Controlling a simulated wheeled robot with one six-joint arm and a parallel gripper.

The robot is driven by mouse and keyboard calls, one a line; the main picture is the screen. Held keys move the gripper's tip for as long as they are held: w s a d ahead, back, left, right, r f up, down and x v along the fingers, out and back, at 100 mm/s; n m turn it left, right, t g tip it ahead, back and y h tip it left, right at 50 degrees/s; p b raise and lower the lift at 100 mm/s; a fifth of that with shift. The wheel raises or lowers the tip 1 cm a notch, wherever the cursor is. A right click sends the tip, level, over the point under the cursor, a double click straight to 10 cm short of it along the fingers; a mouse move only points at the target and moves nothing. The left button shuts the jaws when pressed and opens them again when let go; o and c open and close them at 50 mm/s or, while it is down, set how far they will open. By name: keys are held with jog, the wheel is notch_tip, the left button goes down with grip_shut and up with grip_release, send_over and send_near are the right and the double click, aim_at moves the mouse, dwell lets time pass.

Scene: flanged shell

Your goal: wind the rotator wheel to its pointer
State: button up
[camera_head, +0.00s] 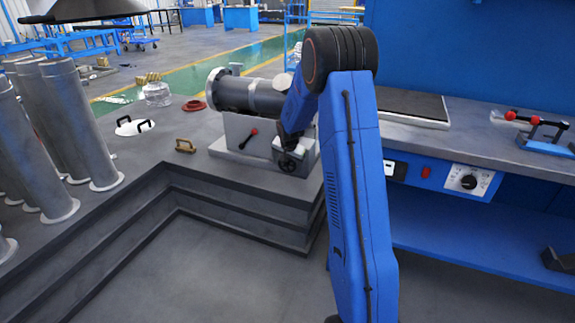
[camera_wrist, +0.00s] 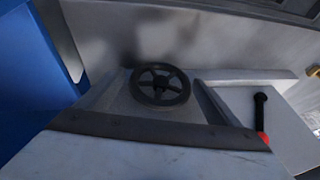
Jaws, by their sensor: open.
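The rotator wheel (camera_wrist: 160,84) is a small dark spoked handwheel on a grey housing, near the middle of the wrist view. In the head view it shows as a dark ring (camera_head: 288,164) on the front of the light grey rotator block (camera_head: 236,133). My gripper (camera_head: 291,143) hangs just above and behind the wheel, mostly hidden by my blue arm. It is open, with nothing seen between its jaws; contact with the wheel cannot be told. I cannot make out the pointer in either view.
A grey flanged shell (camera_head: 245,95) lies across the rotator. A red-ended black lever (camera_wrist: 261,115) stands right of the wheel. Tall metal cylinders (camera_head: 75,120) crowd the left. A brown handle (camera_head: 185,146) and a white-based handle (camera_head: 133,126) lie on the dark bench.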

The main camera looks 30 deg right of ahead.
jog(key=c, duration=1)
dwell(0.9)
jog(key=o, duration=1)
jog(key=v, duration=1.7)
jog(key=shift+r, duration=0.25)
